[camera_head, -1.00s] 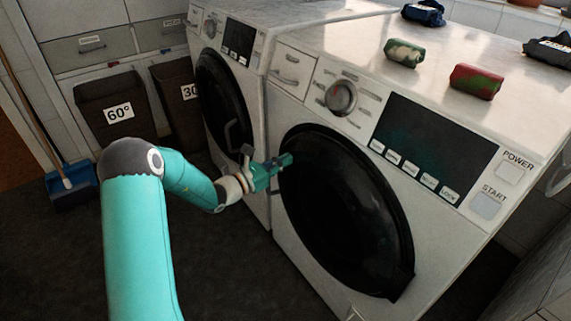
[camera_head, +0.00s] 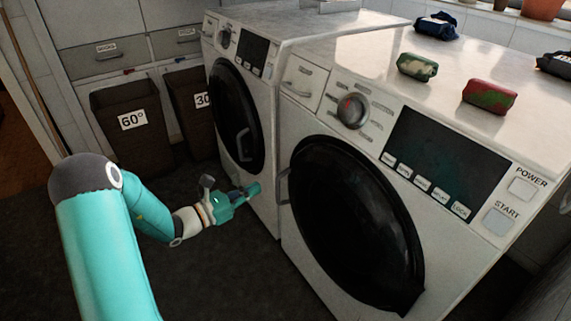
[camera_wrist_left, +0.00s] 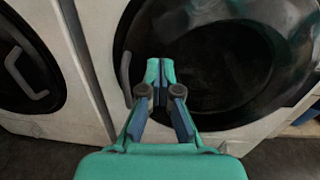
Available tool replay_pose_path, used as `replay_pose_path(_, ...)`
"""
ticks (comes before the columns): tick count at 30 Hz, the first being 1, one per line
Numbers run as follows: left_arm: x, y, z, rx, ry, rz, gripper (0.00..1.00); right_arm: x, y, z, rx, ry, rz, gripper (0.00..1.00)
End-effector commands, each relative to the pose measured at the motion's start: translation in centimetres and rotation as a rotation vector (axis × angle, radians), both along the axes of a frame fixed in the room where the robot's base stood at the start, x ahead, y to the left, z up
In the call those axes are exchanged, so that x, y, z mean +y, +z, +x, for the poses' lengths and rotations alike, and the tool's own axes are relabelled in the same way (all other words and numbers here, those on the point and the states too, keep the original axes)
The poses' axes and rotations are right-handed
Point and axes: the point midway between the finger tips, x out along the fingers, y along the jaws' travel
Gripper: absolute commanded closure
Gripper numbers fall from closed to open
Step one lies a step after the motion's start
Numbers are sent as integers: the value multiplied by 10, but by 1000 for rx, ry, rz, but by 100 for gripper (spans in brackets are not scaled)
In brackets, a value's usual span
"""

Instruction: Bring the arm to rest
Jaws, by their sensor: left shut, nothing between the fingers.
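My left arm comes in from the lower left in the head view. Its teal gripper (camera_head: 254,189) is in front of the gap between the two washing machines, left of the near machine's dark round door (camera_head: 355,225). In the left wrist view the gripper (camera_wrist_left: 160,66) has its fingertips together with nothing between them. The door and its grey handle (camera_wrist_left: 126,78) are beyond the fingers. The door looks closed. The right gripper is in neither view.
A second washing machine (camera_head: 238,120) stands to the left. Dark bins marked 60° (camera_head: 133,142) and 30 (camera_head: 187,104) stand behind my arm. Green (camera_head: 417,66) and red (camera_head: 489,97) bundles lie on the near machine's top. The dark floor (camera_head: 225,275) in front is clear.

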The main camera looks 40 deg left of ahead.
Motion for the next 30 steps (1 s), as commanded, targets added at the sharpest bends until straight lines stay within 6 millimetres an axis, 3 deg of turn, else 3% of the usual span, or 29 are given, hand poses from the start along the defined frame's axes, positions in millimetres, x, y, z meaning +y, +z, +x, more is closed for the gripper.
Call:
replay_pose_path(5, -1, -1, -3, 4, -6, 1, 100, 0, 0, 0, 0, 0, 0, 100)
replay_pose_path(8, -13, -10, -2, 32, -40, 7, 100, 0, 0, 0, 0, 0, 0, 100)
replay_pose_path(11, -42, -31, -2, 97, -126, 27, 100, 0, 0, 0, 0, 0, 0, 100)
replay_pose_path(15, -110, -79, -16, 244, -349, 107, 100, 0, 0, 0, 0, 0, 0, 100)
replay_pose_path(20, -199, -146, -67, 418, -721, 311, 100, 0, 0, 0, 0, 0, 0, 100)
replay_pose_path(24, -254, -205, -138, 487, -1131, 639, 100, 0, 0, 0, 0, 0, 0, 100)
replay_pose_path(27, -267, -239, -178, 428, -1404, 945, 100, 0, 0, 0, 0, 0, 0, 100)
replay_pose_path(30, -271, -260, -194, 291, -1589, 1221, 100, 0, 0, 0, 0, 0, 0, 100)
